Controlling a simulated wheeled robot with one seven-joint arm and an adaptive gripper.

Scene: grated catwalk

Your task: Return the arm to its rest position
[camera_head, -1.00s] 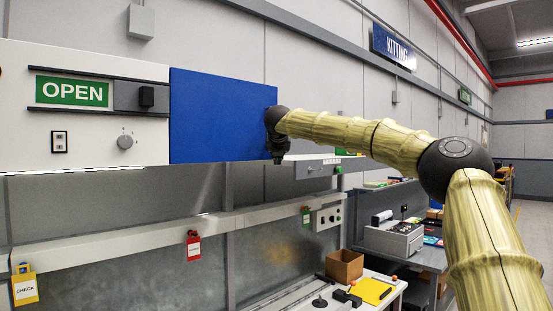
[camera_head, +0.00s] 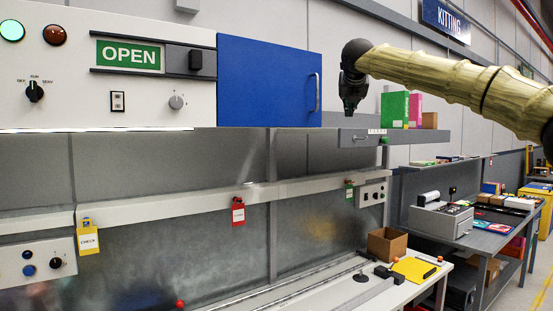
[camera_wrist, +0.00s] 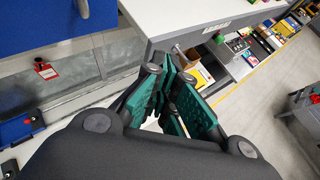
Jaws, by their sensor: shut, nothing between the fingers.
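My arm, in a pale ribbed cover, reaches in from the right edge of the head view. My gripper (camera_head: 352,108) hangs down at its end, dark and small, to the right of the blue cabinet door (camera_head: 265,82) with its vertical handle. In the wrist view my gripper (camera_wrist: 165,95) shows its green-padded fingers together and empty, near the edge of a white-topped shelf with a drawer handle. No object is held. In the head view the gripper appears in front of the wall and apart from the door.
A panel with an OPEN sign (camera_head: 130,55), lamps and knobs is at upper left. A shelf holds a green box (camera_head: 394,109) and a pink box (camera_head: 415,110). Below are a cardboard box (camera_head: 387,244) and a grey bench machine (camera_head: 440,221). Floor shows at lower right.

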